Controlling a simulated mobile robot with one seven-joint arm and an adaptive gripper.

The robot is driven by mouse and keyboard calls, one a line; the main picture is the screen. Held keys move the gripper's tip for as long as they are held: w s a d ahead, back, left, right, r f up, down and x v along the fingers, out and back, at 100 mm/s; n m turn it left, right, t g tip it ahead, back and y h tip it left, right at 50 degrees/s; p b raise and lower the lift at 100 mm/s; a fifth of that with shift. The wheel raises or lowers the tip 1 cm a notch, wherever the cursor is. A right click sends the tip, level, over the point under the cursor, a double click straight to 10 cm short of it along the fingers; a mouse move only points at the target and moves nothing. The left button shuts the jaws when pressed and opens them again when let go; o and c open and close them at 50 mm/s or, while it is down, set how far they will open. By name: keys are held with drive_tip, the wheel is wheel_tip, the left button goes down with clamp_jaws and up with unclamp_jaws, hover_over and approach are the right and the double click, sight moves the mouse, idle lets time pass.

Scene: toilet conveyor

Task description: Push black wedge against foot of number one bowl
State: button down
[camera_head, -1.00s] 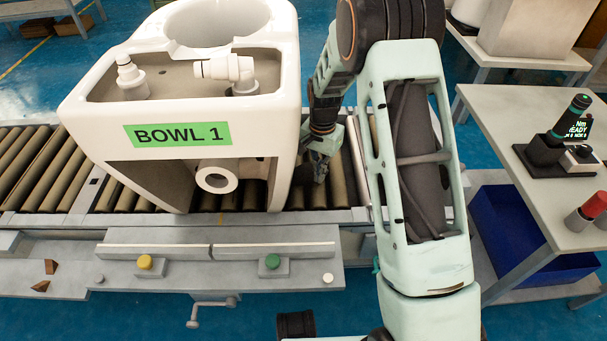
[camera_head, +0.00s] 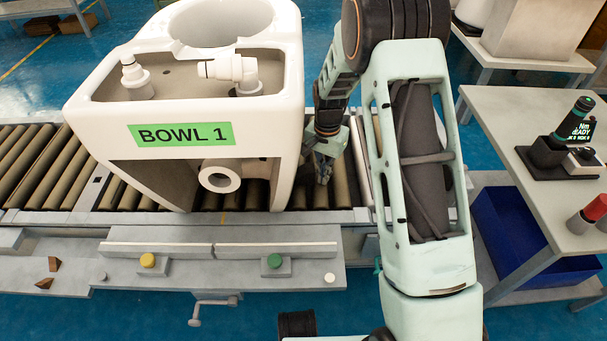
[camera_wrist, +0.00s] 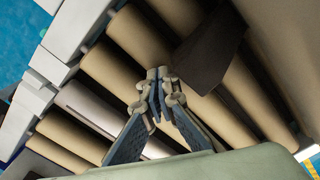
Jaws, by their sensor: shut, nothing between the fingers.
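The white number one bowl (camera_head: 285,110), with its green "BOWL 1" label (camera_head: 185,134), stands upright on the roller conveyor. In the wrist view its pale side (camera_wrist: 285,45) fills the upper right. The black wedge (camera_wrist: 212,48) lies on the rollers beside the bowl's foot and appears to meet it; I cannot tell if there is a thin gap. The wedge is not distinguishable in the head view. My gripper (camera_head: 322,180) is low over the rollers just right of the bowl. In the wrist view, my gripper (camera_wrist: 158,84) is shut and empty, its tips close to the wedge; contact is unclear.
Bare rollers (camera_head: 40,165) lie left of the bowl. A control shelf with a yellow button (camera_head: 147,260) and a green button (camera_head: 275,261) runs along the front. A grey table (camera_head: 520,110) with a tool stands at right, with a blue bin (camera_head: 510,235) below it.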

drive_tip(key=shift+a, duration=0.4)
idle(0.3)
drive_tip(key=shift+d, duration=0.4)
drive_tip(key=shift+s, duration=0.1)
drive_tip(key=shift+s, duration=0.15)
drive_tip(key=shift+a+p, duration=0.3)
drive_tip(key=shift+a, duration=0.1)
drive_tip(key=shift+d, duration=0.15)
idle(0.3)
drive_tip(key=shift+d, duration=0.25)
